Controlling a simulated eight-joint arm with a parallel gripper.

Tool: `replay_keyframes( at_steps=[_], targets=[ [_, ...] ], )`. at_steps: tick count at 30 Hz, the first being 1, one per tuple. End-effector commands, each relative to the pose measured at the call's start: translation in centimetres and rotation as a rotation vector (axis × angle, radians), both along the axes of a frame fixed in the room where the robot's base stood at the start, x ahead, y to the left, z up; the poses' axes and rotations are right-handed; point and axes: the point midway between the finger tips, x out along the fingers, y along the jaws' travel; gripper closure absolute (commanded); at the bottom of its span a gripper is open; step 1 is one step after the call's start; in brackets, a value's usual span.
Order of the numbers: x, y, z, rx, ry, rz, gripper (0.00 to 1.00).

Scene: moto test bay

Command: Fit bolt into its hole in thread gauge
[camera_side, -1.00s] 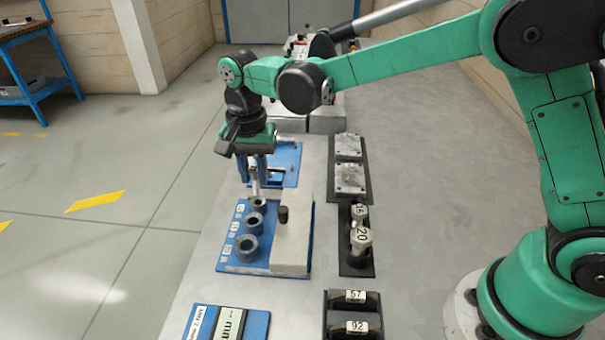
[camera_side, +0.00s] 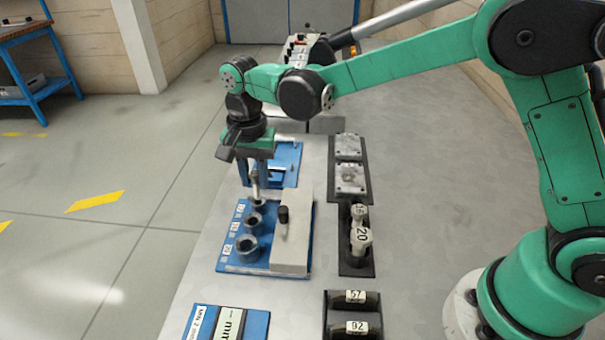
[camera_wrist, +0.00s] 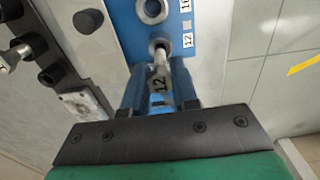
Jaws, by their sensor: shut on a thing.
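My gripper (camera_side: 254,180) is shut on a light metal bolt (camera_wrist: 159,85) marked 12, which hangs upright between the blue fingers. The bolt's lower end also shows in the side view (camera_side: 256,192). The thread gauge (camera_side: 228,264) is a blue plate with a row of dark round sockets and a pale block along its right side. The bolt's tip is at the smallest socket, at the far end of the row, beside a 12 label (camera_wrist: 187,40). I cannot tell how far the tip is inside the hole. The larger middle socket (camera_wrist: 152,10) is empty.
A dark knob (camera_side: 283,214) stands on the pale block. Grey plates (camera_side: 350,178) lie behind the rack. A blue display unit (camera_side: 258,324) sits in front. The bench left of the gauge is narrow.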

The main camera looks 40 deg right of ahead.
Motion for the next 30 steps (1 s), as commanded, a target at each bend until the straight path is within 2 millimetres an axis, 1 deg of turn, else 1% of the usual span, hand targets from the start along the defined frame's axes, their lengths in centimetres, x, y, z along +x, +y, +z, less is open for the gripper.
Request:
replay_keyframes(
  at_steps=[17, 30],
  targets=[
    [0.0, 0.0, -1.1, 0.000, 0.000, 0.000, 1.00],
    [0.0, 0.0, -1.2, 0.000, 0.000, 0.000, 1.00]
  ],
)
